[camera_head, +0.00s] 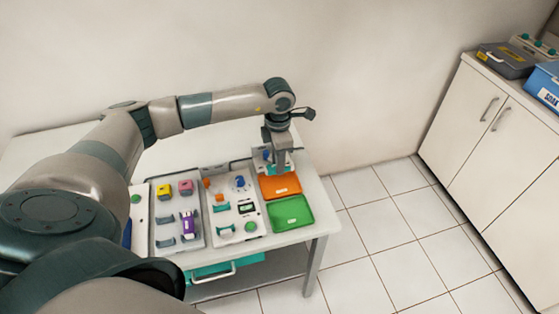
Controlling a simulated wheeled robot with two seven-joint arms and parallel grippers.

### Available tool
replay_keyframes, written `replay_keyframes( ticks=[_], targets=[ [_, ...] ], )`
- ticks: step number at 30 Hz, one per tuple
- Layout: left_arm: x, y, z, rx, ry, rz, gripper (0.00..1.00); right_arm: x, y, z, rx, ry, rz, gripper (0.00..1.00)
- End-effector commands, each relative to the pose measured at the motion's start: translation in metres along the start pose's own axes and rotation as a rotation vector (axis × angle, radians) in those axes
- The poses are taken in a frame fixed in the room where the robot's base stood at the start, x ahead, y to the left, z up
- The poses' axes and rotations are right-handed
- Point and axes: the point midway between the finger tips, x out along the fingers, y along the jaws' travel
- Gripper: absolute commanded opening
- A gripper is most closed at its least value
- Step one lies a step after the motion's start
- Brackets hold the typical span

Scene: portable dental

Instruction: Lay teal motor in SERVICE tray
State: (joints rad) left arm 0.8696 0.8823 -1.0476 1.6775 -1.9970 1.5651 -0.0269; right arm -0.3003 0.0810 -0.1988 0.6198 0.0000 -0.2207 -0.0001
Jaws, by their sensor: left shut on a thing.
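My left gripper (279,162) points down at the back right of the table, over the rear edge of the orange tray (281,188). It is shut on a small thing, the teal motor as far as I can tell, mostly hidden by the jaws. I cannot tell whether that thing touches the surface below. The green tray (290,213) lies in front of the orange one and looks empty. No tray label is readable, so I cannot tell which one is SERVICE. My right gripper is not in view.
Left of the trays, a white panel (250,226) carries teal holders and small parts. Beside it, a grey board bears a yellow block (163,191), a pink block (186,187) and a purple piece (188,222). A cabinet (482,130) with boxes stands at right; tiled floor lies between.

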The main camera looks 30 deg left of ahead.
Motion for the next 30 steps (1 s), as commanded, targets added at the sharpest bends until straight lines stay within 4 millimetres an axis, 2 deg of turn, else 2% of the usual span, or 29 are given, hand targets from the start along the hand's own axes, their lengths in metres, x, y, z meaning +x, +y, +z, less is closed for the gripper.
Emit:
replay_keyframes(
  ticks=[11,26,30],
  targets=[
    [0.008,0.0,0.0,-0.001,0.0,0.0,0.0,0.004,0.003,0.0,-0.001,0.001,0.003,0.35],
    [0.047,-0.001,0.0,-0.001,0.001,-0.002,0.0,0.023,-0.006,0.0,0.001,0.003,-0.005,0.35],
    [0.059,-0.001,0.0,-0.001,0.0,-0.001,0.0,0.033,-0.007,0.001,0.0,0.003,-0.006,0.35]
  ],
)
